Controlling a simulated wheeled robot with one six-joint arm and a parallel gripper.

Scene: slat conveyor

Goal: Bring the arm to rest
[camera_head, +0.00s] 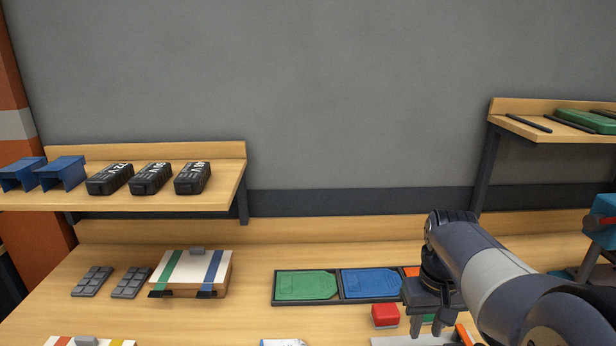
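My arm (495,275) reaches in from the lower right, over the workbench. My gripper (427,323) hangs at its end with the fingers pointing down. The fingers stand apart. A green piece (428,318) shows between and behind them, partly hidden; I see no clear grip on it. A red block (385,314) sits on the bench just left of the gripper.
A dark tray with green (306,285) and blue (370,283) panels lies behind the gripper. A striped box (192,272) stands left. A shelf (225,184) carries black packs (192,178). Another shelf (550,133) is upper right. A teal device (602,222) stands at the right edge.

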